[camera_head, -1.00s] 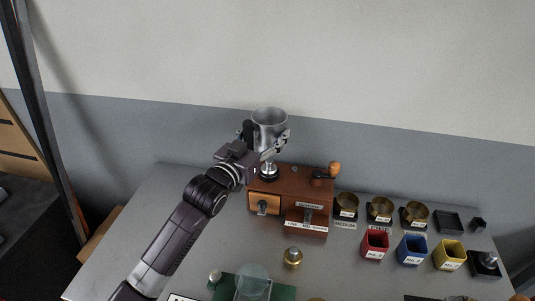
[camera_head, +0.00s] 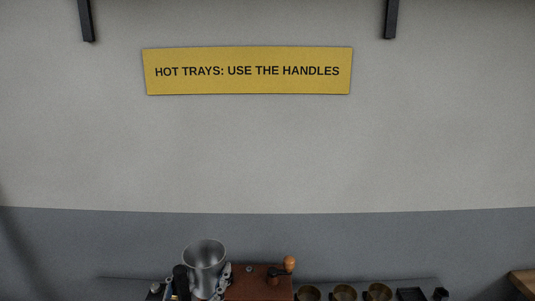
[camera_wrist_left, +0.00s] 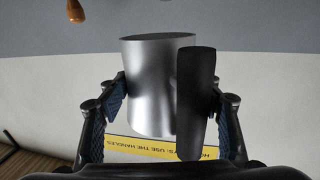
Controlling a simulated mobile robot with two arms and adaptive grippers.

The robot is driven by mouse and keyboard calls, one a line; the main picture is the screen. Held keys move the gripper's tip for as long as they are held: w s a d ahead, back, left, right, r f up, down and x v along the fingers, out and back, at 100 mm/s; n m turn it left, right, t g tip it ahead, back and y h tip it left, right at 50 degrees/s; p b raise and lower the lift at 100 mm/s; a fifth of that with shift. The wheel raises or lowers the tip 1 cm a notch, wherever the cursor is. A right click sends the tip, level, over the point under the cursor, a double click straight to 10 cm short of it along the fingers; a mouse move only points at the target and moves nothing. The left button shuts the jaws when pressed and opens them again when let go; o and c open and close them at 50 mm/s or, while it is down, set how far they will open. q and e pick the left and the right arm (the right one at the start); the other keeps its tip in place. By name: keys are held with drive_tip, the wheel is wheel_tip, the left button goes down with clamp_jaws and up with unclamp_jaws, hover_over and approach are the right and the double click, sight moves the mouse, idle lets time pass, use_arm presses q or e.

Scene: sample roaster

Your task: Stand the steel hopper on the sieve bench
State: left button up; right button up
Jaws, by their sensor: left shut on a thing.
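A black upright handle (camera_wrist_left: 196,100) stands in front of the hopper there. The sieve bench cannot be made out. My right gripper is not in view.
A wooden box with a crank (camera_head: 258,284) stands close to the right of the hopper. A yellow sign (camera_head: 247,71) hangs on the wall.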

use_arm(q)
drive_tip(key=s+a+f+n+y, duration=0.1)
drive_tip(key=s+a+f, duration=0.1)
drive_tip(key=s, duration=0.7)
drive_tip(key=s+a+f+n+y, duration=0.1)
drive_tip(key=s+a+f+y, duration=0.1)
drive_tip(key=s, duration=0.8)
drive_tip(key=shift+s+a+f, duration=0.3)
drive_tip(key=shift+a+f, duration=0.1)
drive_tip(key=shift+f, duration=0.45)
